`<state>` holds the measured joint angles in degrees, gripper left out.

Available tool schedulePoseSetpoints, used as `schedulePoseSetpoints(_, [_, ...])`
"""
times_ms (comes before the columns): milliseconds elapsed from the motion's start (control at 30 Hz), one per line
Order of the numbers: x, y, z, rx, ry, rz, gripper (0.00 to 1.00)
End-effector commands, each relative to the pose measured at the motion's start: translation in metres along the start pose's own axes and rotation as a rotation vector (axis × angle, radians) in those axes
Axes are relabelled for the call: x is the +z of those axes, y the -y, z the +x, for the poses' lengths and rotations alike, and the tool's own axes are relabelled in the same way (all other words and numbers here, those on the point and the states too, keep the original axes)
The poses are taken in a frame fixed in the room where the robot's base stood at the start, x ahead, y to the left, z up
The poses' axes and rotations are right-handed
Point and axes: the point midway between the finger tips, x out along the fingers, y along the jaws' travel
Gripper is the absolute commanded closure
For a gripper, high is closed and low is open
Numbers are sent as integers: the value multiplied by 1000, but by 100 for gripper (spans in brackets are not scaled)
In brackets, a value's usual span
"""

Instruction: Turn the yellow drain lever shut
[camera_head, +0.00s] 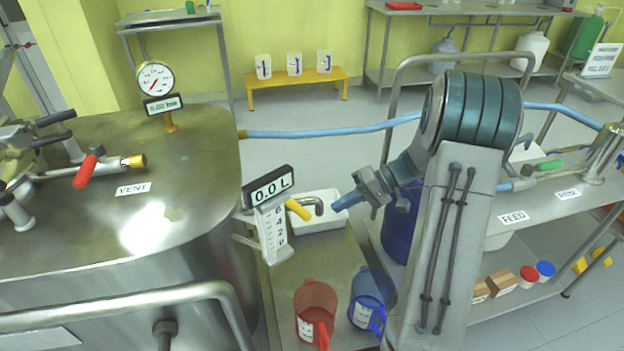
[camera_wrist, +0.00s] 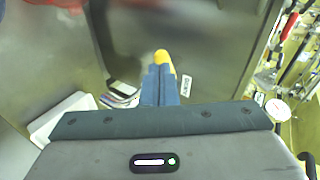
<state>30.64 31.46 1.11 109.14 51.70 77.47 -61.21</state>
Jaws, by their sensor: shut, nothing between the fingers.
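The yellow drain lever (camera_head: 298,209) shows in the head view beside the sight scale, slanting down to the right near the metal drain spout (camera_head: 315,205). My gripper (camera_head: 338,206) is to the right of the lever, with its blue fingers pointing left at it and a small gap showing in this view. In the wrist view my gripper's fingers (camera_wrist: 160,85) are shut together and empty. The yellow lever (camera_wrist: 161,56) shows just beyond the fingertips, partly hidden by them. I cannot tell from that view whether they touch.
A white tub (camera_head: 318,222) stands beneath the spout. The 0.0 L display (camera_head: 268,186) and its scale are close left of the lever. A red jug (camera_head: 315,308) and a blue jug (camera_head: 366,300) stand in front. The large steel vessel (camera_head: 190,262) fills the left.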

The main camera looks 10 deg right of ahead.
Motion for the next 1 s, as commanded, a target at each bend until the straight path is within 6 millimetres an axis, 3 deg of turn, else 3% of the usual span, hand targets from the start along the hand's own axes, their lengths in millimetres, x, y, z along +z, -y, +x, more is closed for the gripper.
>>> schedulePoseSetpoints(33, [-13,2,-18,-48,-47,-9,100])
schedulePoseSetpoints(200, [-38,-13,-45,-153,-182,-69,100])
schedulePoseSetpoints(433, [-50,-23,-54,-195,-253,-107,100])
schedulePoseSetpoints(567, [-53,-20,-38,-196,-253,-106,100])
schedulePoseSetpoints(1000, [-68,-3,46,-193,-250,-103,100])
